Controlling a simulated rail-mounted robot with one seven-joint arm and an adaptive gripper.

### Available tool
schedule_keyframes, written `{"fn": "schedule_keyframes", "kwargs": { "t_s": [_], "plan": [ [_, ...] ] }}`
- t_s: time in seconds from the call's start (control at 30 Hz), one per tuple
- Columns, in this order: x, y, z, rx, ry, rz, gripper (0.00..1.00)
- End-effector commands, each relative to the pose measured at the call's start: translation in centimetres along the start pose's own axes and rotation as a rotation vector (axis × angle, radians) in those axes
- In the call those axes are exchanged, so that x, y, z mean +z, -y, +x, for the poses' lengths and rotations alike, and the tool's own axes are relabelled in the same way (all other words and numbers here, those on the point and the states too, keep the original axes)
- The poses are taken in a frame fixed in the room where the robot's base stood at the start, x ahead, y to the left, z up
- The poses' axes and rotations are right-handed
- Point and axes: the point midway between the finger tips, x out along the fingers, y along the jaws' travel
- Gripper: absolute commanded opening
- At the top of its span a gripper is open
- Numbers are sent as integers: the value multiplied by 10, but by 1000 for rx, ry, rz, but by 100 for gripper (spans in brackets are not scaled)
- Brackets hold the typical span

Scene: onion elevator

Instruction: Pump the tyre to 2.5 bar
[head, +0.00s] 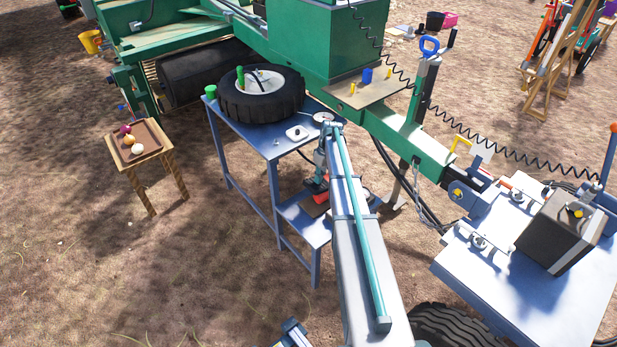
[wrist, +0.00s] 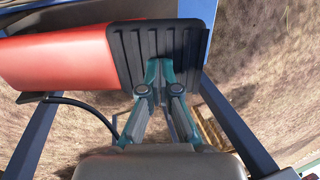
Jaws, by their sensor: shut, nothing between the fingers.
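The tyre (head: 262,108) lies flat on the blue bench, with its pale rim (head: 262,82) facing up and a thin dark hose at it. A round dial (head: 322,117), likely a gauge, sits at the bench's right end beside my arm. A red cylinder (head: 321,198) is on the lower shelf; it fills the upper left of the wrist view (wrist: 65,55). Beside it is a black ribbed pad (wrist: 150,40), like a pump pedal. My gripper (wrist: 160,68) is shut and empty, its tips over the pad's lower edge. I cannot tell whether they touch it.
A wooden stool (head: 172,168) with a tray of onions stands left. The green machine (head: 315,45) stands close behind; ground at front left is clear.

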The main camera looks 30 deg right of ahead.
Motion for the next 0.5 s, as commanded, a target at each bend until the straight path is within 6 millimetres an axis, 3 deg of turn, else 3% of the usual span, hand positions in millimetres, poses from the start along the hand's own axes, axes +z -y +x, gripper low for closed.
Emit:
{"fn": "schedule_keyframes", "kwargs": {
  "t_s": [0.03,0.2,0.5],
  "plan": [
    [9,-2,16,46,0,9,0],
    [6,1,48,194,1,5,0],
    [4,-3,69,213,1,8,0]
  ]
}}
